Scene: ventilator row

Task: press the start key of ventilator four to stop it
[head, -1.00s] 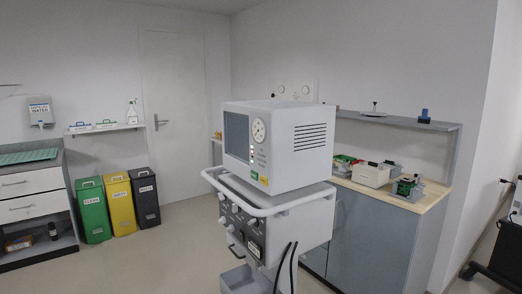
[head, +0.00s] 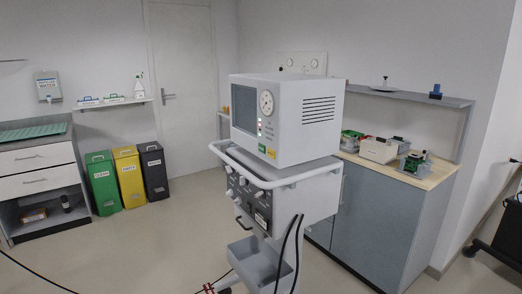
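One ventilator (head: 287,122) stands in the middle of the head view on a wheeled stand with a white rail (head: 280,182). Its number cannot be read. Its front faces left and carries a dark screen (head: 244,107), a round dial (head: 267,102), small lights (head: 260,127) and a green key (head: 262,148) beside a yellow label (head: 272,153). Which of these is the start key cannot be told for sure. Neither of my grippers is in view.
A counter (head: 385,215) with several devices stands behind the ventilator at the right. Green (head: 103,184), yellow (head: 129,177) and dark (head: 154,171) bins stand by the door. Dark cables (head: 35,274) cross the floor at the lower left. Floor left of the stand is mostly clear.

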